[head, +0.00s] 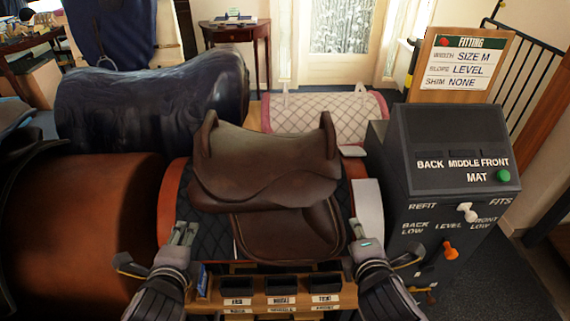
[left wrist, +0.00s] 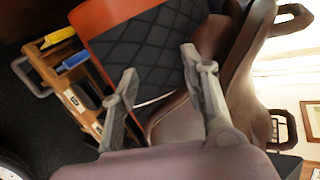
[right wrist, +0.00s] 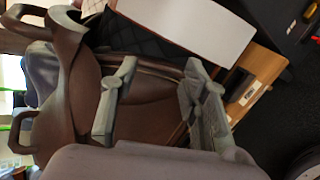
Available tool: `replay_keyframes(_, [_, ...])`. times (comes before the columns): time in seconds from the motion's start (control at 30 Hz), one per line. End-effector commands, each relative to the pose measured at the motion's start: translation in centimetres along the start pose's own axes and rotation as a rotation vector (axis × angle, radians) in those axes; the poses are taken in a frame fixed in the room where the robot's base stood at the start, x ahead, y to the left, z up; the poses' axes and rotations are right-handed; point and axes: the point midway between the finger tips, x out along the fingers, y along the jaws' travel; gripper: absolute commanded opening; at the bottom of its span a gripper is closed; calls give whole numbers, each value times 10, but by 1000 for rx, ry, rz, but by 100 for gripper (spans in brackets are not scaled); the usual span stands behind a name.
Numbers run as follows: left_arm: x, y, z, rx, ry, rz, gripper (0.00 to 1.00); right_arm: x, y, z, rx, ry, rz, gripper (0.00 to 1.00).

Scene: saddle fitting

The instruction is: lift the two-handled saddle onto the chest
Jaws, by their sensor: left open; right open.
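The brown leather saddle (head: 262,165) rests over a black quilted pad (head: 208,237) on an orange-red rounded form (head: 172,205), which may be the chest. Its two upright handles stand at the left (head: 208,128) and right (head: 328,128). My left gripper (head: 184,234) is open and empty, near the pad, low and left of the saddle. In the left wrist view the saddle (left wrist: 250,60) shows beyond its fingers. My right gripper (head: 361,231) is open and empty, low and right of the saddle flap. In the right wrist view the saddle (right wrist: 148,100) lies beyond its fingers.
A wooden rack (head: 205,298) with labelled bins stands in front, between my arms. A dark control console (head: 440,150) with knobs is close on the right. A large brown form (head: 75,220) is on the left, a dark blue one (head: 150,105) behind.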

Motion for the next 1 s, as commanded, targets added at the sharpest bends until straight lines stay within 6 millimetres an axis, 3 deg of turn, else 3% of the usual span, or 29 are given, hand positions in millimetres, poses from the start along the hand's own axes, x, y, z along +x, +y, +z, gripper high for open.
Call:
replay_keyframes(0.03, [1, -30, 1, 169, -20, -89, 41, 1, 29, 1, -166, -22, 89, 41])
replay_keyframes(0.1, [1, -64, 1, 412, -64, -196, 41, 1, 64, 0, -404, -69, 197, 41])
replay_keyframes(0.2, [-3, -104, 0, 712, -145, -318, 41, -3, 104, -3, -701, -156, 319, 41])
replay_keyframes(0.33, [-9, -137, -3, 984, -245, -414, 41, -9, 137, -7, -971, -260, 416, 41])
replay_keyframes(0.5, [-13, -152, -4, 1129, -307, -457, 41, -14, 154, -9, -1114, -326, 462, 41])
replay_keyframes(0.83, [-12, -153, -5, 1135, -309, -457, 41, -13, 154, -9, -1120, -328, 461, 41])
replay_keyframes(1.0, [1, -160, -4, 1134, -310, -456, 41, 0, 162, -9, -1118, -329, 460, 41])
